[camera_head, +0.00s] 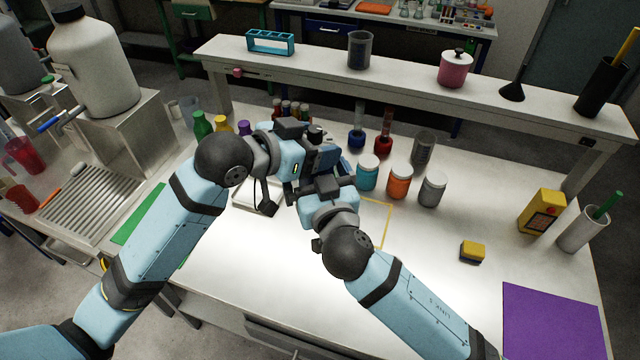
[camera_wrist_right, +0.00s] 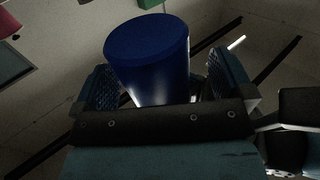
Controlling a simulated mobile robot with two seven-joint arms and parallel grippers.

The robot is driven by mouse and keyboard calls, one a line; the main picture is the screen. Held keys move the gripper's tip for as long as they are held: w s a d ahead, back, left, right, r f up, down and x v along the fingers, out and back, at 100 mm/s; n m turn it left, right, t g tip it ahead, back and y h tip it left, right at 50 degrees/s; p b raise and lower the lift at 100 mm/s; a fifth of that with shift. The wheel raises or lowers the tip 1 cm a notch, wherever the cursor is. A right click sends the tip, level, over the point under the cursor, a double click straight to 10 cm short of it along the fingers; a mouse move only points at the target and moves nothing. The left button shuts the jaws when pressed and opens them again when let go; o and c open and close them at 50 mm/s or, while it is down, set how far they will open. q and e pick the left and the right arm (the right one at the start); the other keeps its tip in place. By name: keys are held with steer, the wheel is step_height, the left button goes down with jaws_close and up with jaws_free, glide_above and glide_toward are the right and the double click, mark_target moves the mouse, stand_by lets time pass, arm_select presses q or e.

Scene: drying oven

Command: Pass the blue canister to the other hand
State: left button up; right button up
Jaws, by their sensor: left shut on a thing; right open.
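The blue canister (camera_wrist_right: 150,58) stands out in the right wrist view, its round blue end towards the camera and its lower part paler. It lies between the two fingers of my right gripper (camera_wrist_right: 165,85), which are apart on either side of it. In the head view my left gripper (camera_head: 318,158) is shut on the canister, close against my right gripper (camera_head: 326,184) above the table. The grippers hide most of the canister there; only dark blue patches show between them. I cannot tell whether the right fingers touch it.
Teal (camera_head: 367,175), orange (camera_head: 399,182) and grey (camera_head: 433,190) jars stand just right of the grippers. A yellow outline (camera_head: 389,222) lies on the table (camera_head: 440,290) below. A raised shelf (camera_head: 410,84) runs behind. The front right has a yellow block (camera_head: 473,251) and purple mat (camera_head: 552,322).

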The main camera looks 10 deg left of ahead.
steer(key=shift+a, duration=0.1)
steer(key=c, duration=1.1)
arm_select(q)
steer(key=o, duration=1.1)
steer(key=shift+c, duration=0.2)
steer(key=shift+s, duration=0.1)
arm_select(e)
steer(key=shift+w, duration=0.1)
